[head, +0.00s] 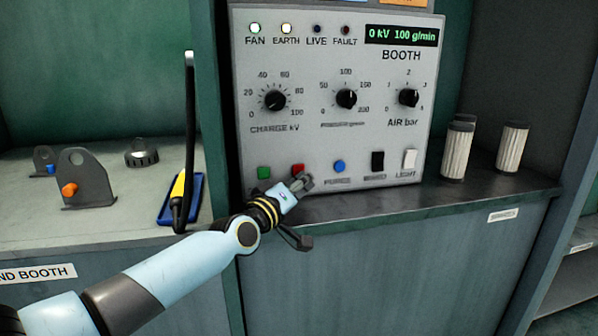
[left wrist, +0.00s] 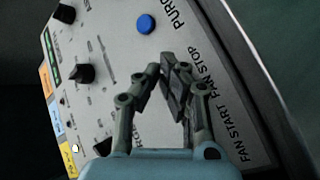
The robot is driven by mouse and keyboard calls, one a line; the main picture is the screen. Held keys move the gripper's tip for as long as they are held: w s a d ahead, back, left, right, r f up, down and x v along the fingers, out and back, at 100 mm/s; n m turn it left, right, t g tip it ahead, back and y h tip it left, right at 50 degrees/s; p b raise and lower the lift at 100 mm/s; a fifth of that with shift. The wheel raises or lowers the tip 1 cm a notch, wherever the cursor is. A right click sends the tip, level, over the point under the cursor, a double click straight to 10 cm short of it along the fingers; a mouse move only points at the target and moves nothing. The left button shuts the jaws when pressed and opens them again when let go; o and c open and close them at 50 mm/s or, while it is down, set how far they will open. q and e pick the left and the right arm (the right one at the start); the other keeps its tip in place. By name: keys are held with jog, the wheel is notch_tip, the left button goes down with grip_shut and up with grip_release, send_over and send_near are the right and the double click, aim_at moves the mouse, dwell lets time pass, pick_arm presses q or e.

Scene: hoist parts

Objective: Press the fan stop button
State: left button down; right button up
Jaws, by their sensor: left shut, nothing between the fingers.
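The red fan stop button (head: 298,168) sits low on the grey booth panel (head: 320,145), between the green button (head: 264,172) and the blue button (head: 339,166). My left gripper (head: 303,183) is shut and empty, its tips just below and in front of the red button. Contact cannot be told. In the left wrist view the shut fingers (left wrist: 168,76) lie beside the FAN STOP lettering (left wrist: 194,70) and hide the red button. The blue button (left wrist: 146,24) shows there beyond the tips. The FAN lamp (head: 255,28) is lit. My right gripper is not in view.
Dials (head: 346,99) and black and white switches (head: 409,159) share the panel. Pale filter cylinders (head: 457,151) stand on the ledge at right. A blue tray (head: 181,200) with a yellow-and-black tool and a grey bracket (head: 86,180) are on the left shelf.

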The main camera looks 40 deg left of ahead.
pick_arm(q)
jog(key=shift+w+a, duration=0.1)
dwell(0.6)
jog(key=shift+w+a, duration=0.2)
jog(key=shift+w+a+b, duration=0.25)
jog(key=shift+a+b, duration=0.1)
dwell(0.8)
jog(key=shift+s+d, duration=0.1)
jog(key=shift+s+d+p, duration=0.45)
jog(key=shift+d, duration=0.1)
jog(key=shift+s+d+r+p, duration=0.1)
jog(key=shift+s+d+p, duration=0.25)
jog(key=shift+d, duration=0.1)
jog(key=s+d, duration=0.1)
jog(key=s+d+p, duration=0.1)
jog(key=shift+s+d, duration=0.1)
jog(key=shift+d, duration=0.2)
jog(key=shift+s+d, duration=0.15)
jog(key=shift+s, duration=0.05)
